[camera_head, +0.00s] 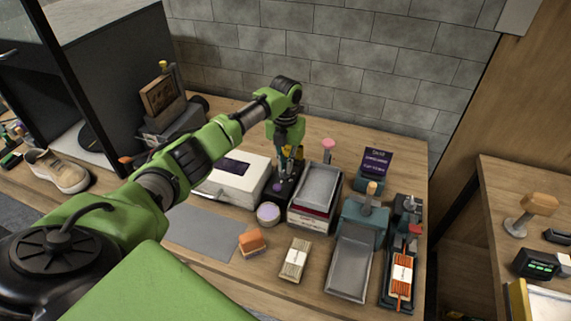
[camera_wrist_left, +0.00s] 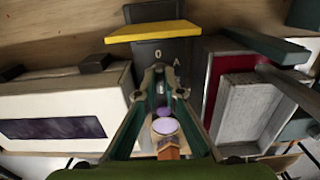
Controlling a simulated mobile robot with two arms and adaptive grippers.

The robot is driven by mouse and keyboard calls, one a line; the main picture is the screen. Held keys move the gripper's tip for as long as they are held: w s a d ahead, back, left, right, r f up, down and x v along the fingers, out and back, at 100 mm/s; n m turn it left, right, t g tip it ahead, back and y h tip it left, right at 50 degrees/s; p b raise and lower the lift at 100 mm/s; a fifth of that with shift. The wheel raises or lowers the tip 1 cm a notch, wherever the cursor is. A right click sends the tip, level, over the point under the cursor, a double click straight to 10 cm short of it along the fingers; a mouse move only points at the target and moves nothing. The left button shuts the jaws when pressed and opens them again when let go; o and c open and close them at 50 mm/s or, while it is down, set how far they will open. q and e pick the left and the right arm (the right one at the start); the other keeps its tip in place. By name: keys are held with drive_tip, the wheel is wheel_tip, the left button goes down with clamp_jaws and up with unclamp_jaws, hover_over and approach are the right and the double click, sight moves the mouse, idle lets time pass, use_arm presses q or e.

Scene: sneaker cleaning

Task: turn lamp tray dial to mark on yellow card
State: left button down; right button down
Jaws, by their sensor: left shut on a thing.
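My left gripper (camera_head: 286,163) reaches down from above onto a narrow dark stand (camera_head: 291,189) between the white box and the grey-topped tray. In the left wrist view, its fingers (camera_wrist_left: 160,76) close together in front of the stand's dark face (camera_wrist_left: 172,50), which carries the pale marks "0" and "A". The gripper is shut on a small part there, apparently the dial; the fingers mostly hide it, and its pointer cannot be read. A yellow strip (camera_wrist_left: 152,31), possibly the yellow card's edge, crosses the stand's top. A purple piece (camera_wrist_left: 164,110) shows between the fingers. My right gripper is out of view.
The white box (camera_head: 233,181) stands close on the left, the grey-topped tray (camera_head: 317,185) close on the right. A lilac-topped jar (camera_head: 268,214), an orange brush (camera_head: 251,241) and a bundle of sticks (camera_head: 295,259) lie in front. A grey mat (camera_head: 205,232) offers free room.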

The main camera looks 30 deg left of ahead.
sight(285, 168)
use_arm(q)
drive_tip(key=c, duration=2.2)
unclamp_jaws()
drive_tip(key=shift+o, duration=0.2)
wheel_tip(285, 168, up, 12)
